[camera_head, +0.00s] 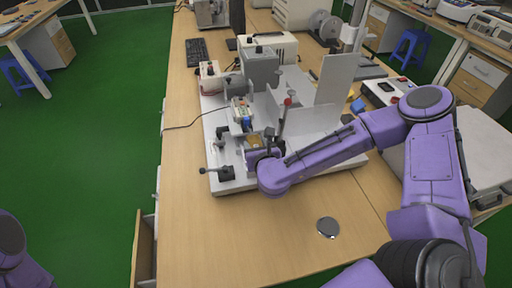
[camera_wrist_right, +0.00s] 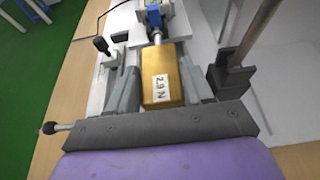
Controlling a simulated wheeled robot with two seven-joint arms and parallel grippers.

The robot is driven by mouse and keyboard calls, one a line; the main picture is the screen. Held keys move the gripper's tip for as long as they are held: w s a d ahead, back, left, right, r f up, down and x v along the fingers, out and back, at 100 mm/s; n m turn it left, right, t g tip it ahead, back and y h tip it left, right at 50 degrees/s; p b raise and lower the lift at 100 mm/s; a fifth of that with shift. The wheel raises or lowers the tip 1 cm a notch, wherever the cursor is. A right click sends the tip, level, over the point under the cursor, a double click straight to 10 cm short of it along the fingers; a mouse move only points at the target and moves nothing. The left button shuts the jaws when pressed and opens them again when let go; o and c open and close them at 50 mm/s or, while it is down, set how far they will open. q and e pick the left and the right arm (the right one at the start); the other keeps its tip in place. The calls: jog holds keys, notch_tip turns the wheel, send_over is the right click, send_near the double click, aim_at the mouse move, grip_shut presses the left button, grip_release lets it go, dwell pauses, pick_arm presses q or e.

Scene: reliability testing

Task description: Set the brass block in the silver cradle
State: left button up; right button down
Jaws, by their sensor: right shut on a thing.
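The brass block (camera_wrist_right: 163,80), with a white label reading 2.9 N, sits between the two grey fingers of my right gripper (camera_wrist_right: 162,72) in the right wrist view. In the head view the block (camera_head: 253,141) is a small gold patch at the tip of my right gripper (camera_head: 257,148), over the front part of the white test rig. The right gripper is shut on the block. I cannot make out the silver cradle clearly; the block and fingers cover what lies under them. My left gripper is not in view; only a purple part of my left arm shows at lower left.
The blue and silver rig part (camera_wrist_right: 155,18) lies just beyond the block. A dark bracket with an upright rod (camera_wrist_right: 232,75) stands close at the right. A black-knobbed clamp (camera_head: 225,173) is on the rig's front left.

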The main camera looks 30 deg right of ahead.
jog(key=shift+w+a+f, duration=0.1)
jog(key=shift+f, duration=0.75)
jog(key=c, duration=0.8)
grip_release()
jog(key=o, duration=0.3)
jog(key=shift+o, duration=0.2)
